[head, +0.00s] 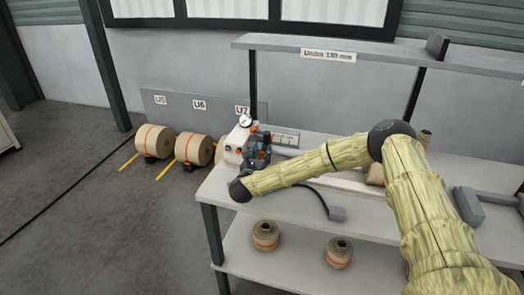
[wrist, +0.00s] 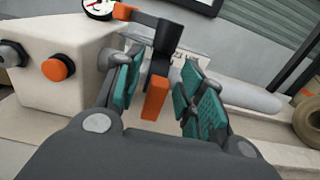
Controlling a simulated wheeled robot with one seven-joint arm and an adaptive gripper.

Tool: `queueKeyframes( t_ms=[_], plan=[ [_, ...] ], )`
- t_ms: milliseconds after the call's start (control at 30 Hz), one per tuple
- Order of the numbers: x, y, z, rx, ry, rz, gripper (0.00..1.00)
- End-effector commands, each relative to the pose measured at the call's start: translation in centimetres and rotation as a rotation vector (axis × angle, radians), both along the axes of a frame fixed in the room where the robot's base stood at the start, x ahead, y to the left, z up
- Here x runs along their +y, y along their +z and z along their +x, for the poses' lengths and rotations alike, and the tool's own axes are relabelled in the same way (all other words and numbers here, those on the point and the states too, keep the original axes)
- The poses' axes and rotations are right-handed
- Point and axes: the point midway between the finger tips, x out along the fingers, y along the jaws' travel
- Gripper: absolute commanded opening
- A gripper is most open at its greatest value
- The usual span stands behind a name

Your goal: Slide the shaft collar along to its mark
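In the wrist view, a dark collar (wrist: 160,66) with an orange block-like tab (wrist: 155,98) stands between my gripper's teal-padded fingers (wrist: 160,90). A gap shows on each side of the orange tab, so the fingers look open and not pressed on it. A smooth grey shaft (wrist: 250,97) runs off to the right behind the right finger. In the head view my gripper (head: 257,152) is at the machine's left end, beside its white housing (head: 233,145), and largely hides the collar. A pale marked strip (head: 284,139) lies behind it; its marks are too small to read.
A shelf (head: 330,50) overhangs the bench's back. Brown rolls (head: 265,235) stand on the lower shelf.

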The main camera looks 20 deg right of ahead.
Motion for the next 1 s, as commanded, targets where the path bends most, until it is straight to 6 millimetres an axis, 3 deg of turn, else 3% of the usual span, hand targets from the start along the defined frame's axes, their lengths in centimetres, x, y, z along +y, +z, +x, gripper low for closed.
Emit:
queueKeyframes(
  t_ms=[400, 633, 1000],
  plan=[
    [-0.39, -0.04, 0.56, 0.0, 0.0, 0.0, 0.39],
    [-0.38, -0.02, 0.55, 0.0, 0.0, 0.0, 0.0],
    [0.25, -0.24, 0.54, 0.001, 0.012, 0.001, 0.0]
  ],
)
